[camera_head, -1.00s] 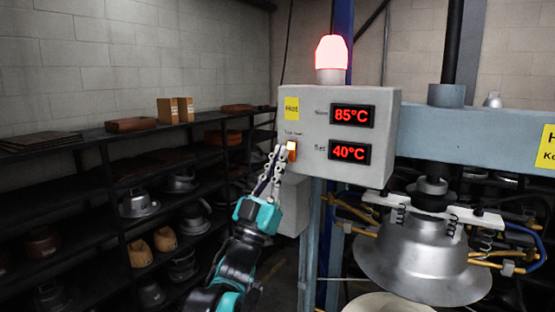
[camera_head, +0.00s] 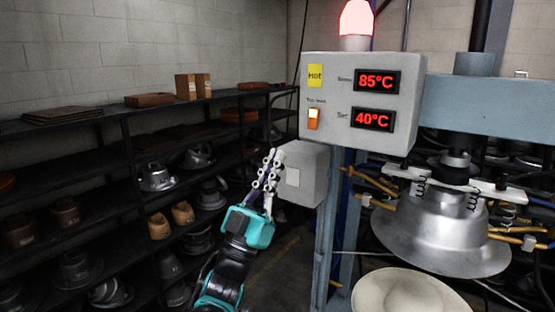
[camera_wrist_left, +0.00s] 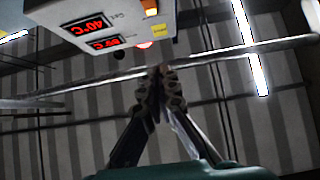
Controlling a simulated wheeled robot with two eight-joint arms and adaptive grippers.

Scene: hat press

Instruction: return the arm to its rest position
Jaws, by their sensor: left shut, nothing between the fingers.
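My left gripper (camera_head: 271,158) is shut and empty. It points up in front of the grey box on the press post, below and left of the control box (camera_head: 340,90). It is apart from the lit orange switch (camera_head: 313,118) on that box. In the left wrist view the closed fingertips (camera_wrist_left: 162,70) meet, with the control box (camera_wrist_left: 85,25) at the upper left. My right gripper is not in view.
A metal hat press (camera_head: 440,225) stands at the right, with a pale round form (camera_head: 405,292) below it. A red lamp (camera_head: 356,18) glows on the control box, whose displays read 85°C and 40°C. Dark shelves (camera_head: 90,125) with hat forms line the left wall.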

